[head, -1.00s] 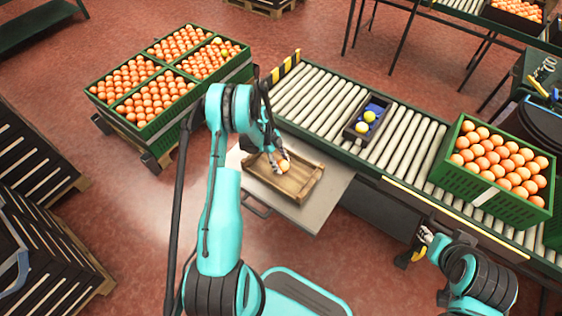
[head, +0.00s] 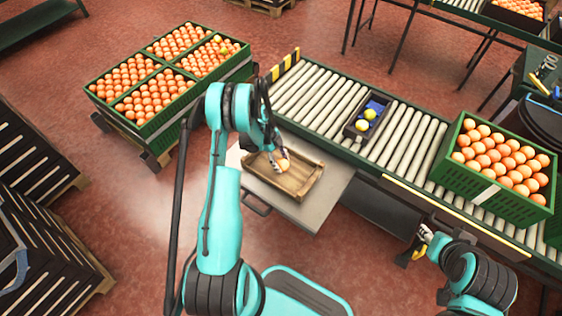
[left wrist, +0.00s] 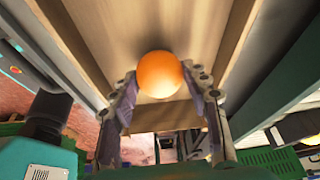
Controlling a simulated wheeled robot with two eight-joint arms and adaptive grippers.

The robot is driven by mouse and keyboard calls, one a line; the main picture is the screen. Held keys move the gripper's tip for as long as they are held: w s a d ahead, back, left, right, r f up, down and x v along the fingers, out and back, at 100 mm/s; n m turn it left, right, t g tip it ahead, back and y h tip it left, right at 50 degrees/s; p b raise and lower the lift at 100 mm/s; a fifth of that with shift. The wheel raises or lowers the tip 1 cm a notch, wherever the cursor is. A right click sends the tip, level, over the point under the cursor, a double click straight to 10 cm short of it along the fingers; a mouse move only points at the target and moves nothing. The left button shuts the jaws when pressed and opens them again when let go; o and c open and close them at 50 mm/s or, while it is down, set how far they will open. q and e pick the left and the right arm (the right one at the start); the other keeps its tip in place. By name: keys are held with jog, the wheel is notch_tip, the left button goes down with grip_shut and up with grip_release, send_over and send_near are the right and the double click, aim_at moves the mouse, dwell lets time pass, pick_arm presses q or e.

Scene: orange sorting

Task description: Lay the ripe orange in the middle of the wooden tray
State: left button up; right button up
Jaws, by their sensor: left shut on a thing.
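The ripe orange (head: 283,165) is in my left gripper (head: 281,158), over the wooden tray (head: 305,191). In the left wrist view the orange (left wrist: 160,75) sits between the two fingertips of the left gripper (left wrist: 165,88), with the tray floor (left wrist: 200,22) behind it. I cannot tell whether the orange touches the tray floor. The tray lies on a grey side table (head: 322,205) and holds nothing else that I can see. My right gripper (head: 424,240) is at the lower right, apart from the tray; its finger opening is too small to tell.
A roller conveyor (head: 320,97) runs behind the table. A dark box (head: 352,132) with two yellowish fruits stands on it, and a green crate (head: 505,198) of oranges stands at the right. Large green bins (head: 140,120) of oranges stand on a pallet at the left.

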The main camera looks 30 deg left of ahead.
pick_arm(q)
jog(key=shift+f+b, duration=0.45)
jog(key=shift+f, duration=0.1)
jog(key=o, duration=1.7)
jog(key=shift+c, duration=0.2)
jog(key=shift+r+p, duration=1.85)
jog(key=shift+r, duration=2.2)
